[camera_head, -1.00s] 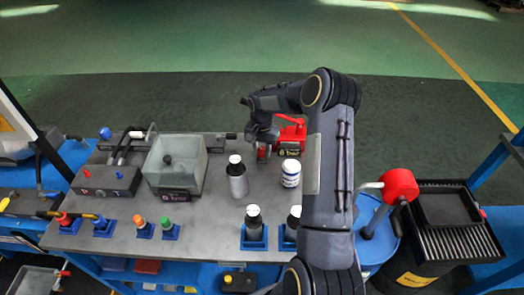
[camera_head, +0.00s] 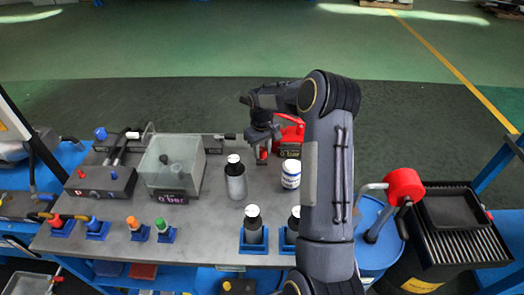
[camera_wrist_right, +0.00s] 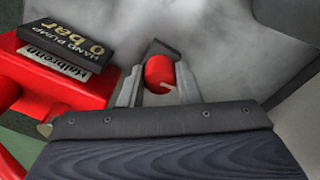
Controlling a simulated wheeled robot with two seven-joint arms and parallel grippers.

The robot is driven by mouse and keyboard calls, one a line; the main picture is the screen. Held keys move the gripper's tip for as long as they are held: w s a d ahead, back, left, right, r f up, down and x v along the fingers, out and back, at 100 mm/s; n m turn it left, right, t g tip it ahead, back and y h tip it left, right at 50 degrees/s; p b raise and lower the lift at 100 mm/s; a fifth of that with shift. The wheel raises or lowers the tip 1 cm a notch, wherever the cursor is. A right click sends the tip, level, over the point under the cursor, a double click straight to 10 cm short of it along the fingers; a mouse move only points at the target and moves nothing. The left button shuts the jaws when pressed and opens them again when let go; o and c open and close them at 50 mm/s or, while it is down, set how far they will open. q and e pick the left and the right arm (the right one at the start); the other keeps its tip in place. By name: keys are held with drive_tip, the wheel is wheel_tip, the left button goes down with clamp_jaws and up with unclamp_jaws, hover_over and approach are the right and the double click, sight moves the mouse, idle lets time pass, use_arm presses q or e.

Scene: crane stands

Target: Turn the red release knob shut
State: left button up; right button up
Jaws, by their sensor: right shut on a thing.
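The red release knob (camera_wrist_right: 158,75) sits between the two fingers of my right gripper (camera_wrist_right: 158,90) in the right wrist view. In the head view my right gripper (camera_head: 262,150) points down at the knob, which is mostly hidden there. The red hand pump (camera_head: 290,136) stands just to the right and behind, and its body (camera_wrist_right: 70,95) shows at the left of the wrist view with a "HAND PUMP 0 bar" display (camera_wrist_right: 68,40). My left gripper is not in view.
A clear tank (camera_head: 172,165) with a "0 bar" display stands left on the grey table (camera_head: 205,215). A blue drum (camera_head: 372,235) is at the right.

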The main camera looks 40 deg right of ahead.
sight(262, 149)
drive_tip(key=n, duration=0.4)
drive_tip(key=shift+n, duration=0.3)
drive_tip(key=n, duration=0.3)
drive_tip(key=shift+n, duration=0.4)
drive_tip(key=n, duration=0.4)
drive_tip(key=shift+r, duration=0.1)
drive_tip(key=shift+w+n, duration=0.1)
drive_tip(key=shift+n, duration=1.6)
drive_tip(key=o, duration=1)
drive_tip(key=shift+r+b, duration=0.45)
drive_tip(key=shift+r, duration=3.4)
